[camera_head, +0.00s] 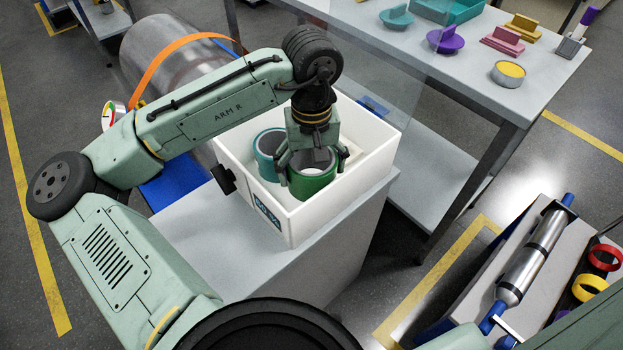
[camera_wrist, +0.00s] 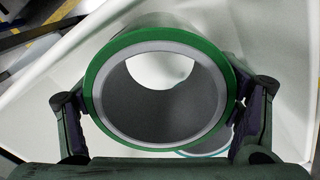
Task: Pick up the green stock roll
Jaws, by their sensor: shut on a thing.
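The green stock roll (camera_head: 313,184) stands upright in the white bin (camera_head: 293,219) on a grey pedestal, its hollow core facing up. My gripper (camera_head: 312,168) reaches down from above with a finger on either side of the roll. In the wrist view the green roll (camera_wrist: 88,85) fills the middle, and my gripper's fingers (camera_wrist: 160,112) press its left and right sides. My gripper is shut on the roll. The roll's lower end is hidden, so I cannot tell whether it touches the bin floor.
A teal roll (camera_head: 265,160) stands in the bin just left of the green one. The bin walls surround both. A clear panel (camera_head: 385,50) rises behind the bin. A table (camera_head: 462,75) with coloured parts is beyond, and a metal cylinder (camera_head: 165,60) lies behind my arm.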

